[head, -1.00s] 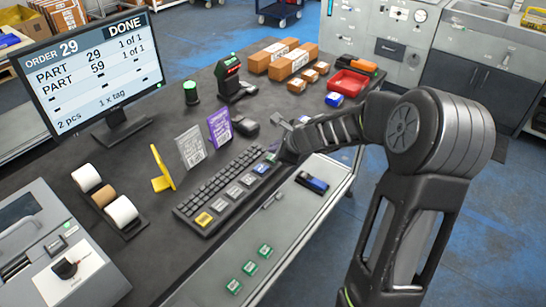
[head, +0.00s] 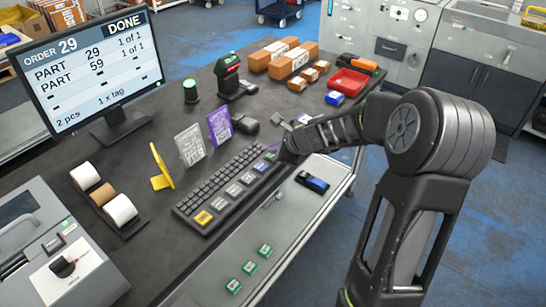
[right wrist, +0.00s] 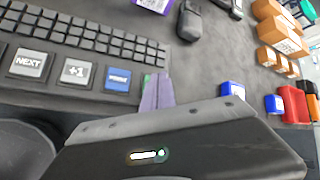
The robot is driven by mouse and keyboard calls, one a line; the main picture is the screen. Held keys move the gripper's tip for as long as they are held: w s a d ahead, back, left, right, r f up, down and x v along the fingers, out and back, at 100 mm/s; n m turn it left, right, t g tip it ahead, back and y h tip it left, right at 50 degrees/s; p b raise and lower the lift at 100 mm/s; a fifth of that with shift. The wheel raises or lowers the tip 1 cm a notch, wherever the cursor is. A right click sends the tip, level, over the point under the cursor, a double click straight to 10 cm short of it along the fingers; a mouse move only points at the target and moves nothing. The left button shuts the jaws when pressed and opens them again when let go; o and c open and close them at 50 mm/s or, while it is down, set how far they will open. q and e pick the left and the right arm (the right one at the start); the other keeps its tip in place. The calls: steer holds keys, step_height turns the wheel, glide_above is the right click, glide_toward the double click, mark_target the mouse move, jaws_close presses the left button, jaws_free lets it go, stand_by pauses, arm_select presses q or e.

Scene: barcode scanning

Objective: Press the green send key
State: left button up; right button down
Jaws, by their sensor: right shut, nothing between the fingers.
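The keyboard (head: 215,182) lies on the dark bench, with a row of large keys along its front edge. The green send key (head: 271,156) is at the far right end of that row, beyond the blue key (head: 261,167), and is largely covered by my right gripper. In the right wrist view only a green sliver (right wrist: 146,78) shows beside the blue key (right wrist: 118,79). My right gripper (right wrist: 158,90) is shut and empty, its fingertips at the green key. I cannot tell whether they touch it. My left gripper is not in view.
The monitor (head: 90,68) reads order 29, DONE. Purple (head: 219,126) and grey (head: 190,145) cards and a yellow stand (head: 161,167) are behind the keyboard. A dark mouse-like device (head: 245,124), cartons (head: 292,62) and a red tray (head: 348,82) are farther right.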

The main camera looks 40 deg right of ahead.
steer(key=shift+f+b, duration=0.45)
stand_by(0.7)
steer(key=shift+r, duration=0.1)
steer(key=shift+r+p, duration=0.75)
steer(key=shift+p, duration=0.1)
step_height(320, 180, up, 5)
steer(key=p, duration=0.5)
stand_by(0.9)
